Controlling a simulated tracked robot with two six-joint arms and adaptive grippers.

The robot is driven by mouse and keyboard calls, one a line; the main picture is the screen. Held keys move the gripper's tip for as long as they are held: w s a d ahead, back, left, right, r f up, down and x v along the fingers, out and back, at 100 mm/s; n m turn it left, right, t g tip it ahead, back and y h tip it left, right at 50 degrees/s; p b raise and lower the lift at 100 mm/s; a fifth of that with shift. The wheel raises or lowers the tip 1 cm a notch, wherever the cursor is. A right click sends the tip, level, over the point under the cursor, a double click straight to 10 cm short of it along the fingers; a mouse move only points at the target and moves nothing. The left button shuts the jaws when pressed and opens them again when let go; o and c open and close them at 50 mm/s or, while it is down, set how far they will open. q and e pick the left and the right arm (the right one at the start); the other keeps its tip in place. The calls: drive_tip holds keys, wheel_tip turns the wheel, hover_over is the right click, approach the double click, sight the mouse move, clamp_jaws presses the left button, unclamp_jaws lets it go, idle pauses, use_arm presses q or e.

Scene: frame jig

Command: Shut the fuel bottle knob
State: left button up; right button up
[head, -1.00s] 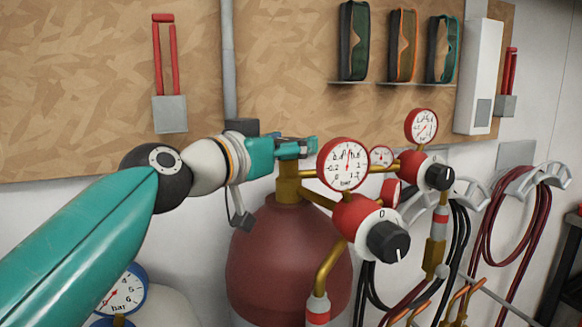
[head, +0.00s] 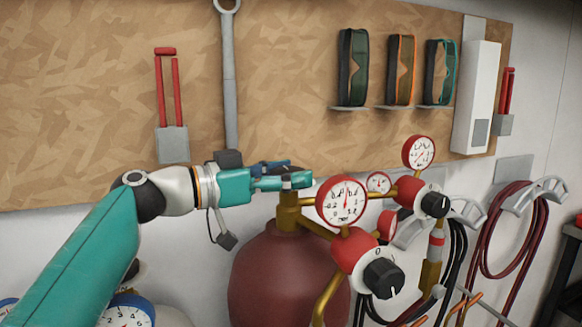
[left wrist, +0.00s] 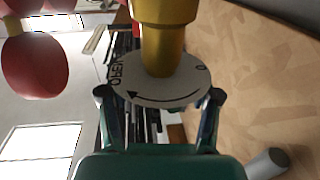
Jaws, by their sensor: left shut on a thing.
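The fuel bottle (head: 285,275) is dark red, with a brass valve neck (head: 288,215) on top. My left gripper (head: 290,180) reaches in from the left at the top of this neck. In the left wrist view the knob (left wrist: 160,92) is a pale disc marked "OPEN" with a curved black arrow, on the brass stem (left wrist: 162,40). The left fingers (left wrist: 158,98) are shut on the disc's rim, one at each side. In the head view the fingers largely hide the knob. My right gripper is not in view.
A pressure gauge (head: 343,202) and a red regulator with a black dial (head: 383,278) stand close right of the neck. A second gauge (head: 419,153) and dial (head: 435,204) are farther right. Hoses (head: 483,240) hang at the right.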

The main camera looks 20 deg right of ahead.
use_arm(q)
drive_tip(key=shift+w+f, duration=0.1)
drive_tip(key=shift+f, duration=0.25)
drive_tip(key=o, duration=1.1)
drive_tip(key=shift+a, duration=0.15)
drive_tip(key=shift+c, duration=0.2)
drive_tip(key=shift+o, duration=0.5)
drive_tip(key=shift+r, duration=0.2)
drive_tip(key=s+a, duration=0.2)
drive_tip(key=a, duration=0.9)
drive_tip(key=shift+a, duration=0.4)
drive_tip(key=shift+s, duration=0.1)
